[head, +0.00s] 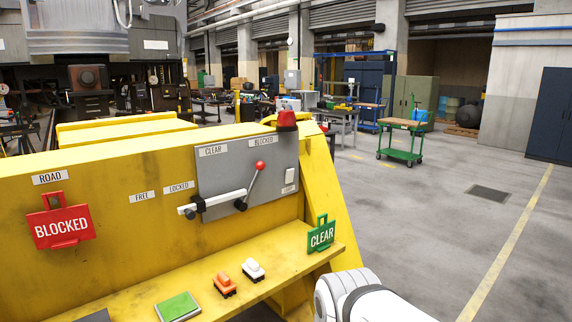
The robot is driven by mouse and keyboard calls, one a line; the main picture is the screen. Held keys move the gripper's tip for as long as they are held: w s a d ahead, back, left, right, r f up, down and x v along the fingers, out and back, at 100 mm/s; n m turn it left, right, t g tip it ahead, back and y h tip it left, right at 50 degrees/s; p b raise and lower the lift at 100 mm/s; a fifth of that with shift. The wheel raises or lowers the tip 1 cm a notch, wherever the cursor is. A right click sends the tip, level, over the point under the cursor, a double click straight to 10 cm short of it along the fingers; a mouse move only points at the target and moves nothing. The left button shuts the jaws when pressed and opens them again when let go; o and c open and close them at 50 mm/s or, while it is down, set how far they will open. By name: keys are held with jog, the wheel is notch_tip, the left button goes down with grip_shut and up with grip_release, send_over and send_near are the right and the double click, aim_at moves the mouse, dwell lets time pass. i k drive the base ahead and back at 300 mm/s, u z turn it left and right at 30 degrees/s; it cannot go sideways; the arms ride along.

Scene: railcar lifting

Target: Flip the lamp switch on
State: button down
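A yellow stand carries a grey panel (225,172) on its sloped face. A small white plate (290,176) at the panel's right side looks like the lamp switch; its position is too small to tell. A red lamp (286,119) sits on the stand's top edge above the panel; I cannot tell whether it is lit. A lever with a red knob (260,166) leans right, toward the BLOCKED label, and a white sliding bar (215,201) lies to its left. A white link of my arm shows at the bottom edge, right of the stand. My gripper is not in view.
A red BLOCKED sign (61,222) hangs at left. A green CLEAR sign (321,236) stands at the yellow ledge's right end. An orange block (224,284), white block (253,270) and green pad (178,306) lie on the ledge. The floor at right is open; a green cart (402,140) stands farther back.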

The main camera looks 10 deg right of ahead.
aim_at(290, 173)
jog(key=z, duration=0.35)
jog(key=i, duration=1.7)
jog(key=u, duration=0.55)
jog(key=k, duration=0.9)
jog(key=u, duration=0.1)
jog(key=i, duration=0.9)
jog(key=z, duration=0.05)
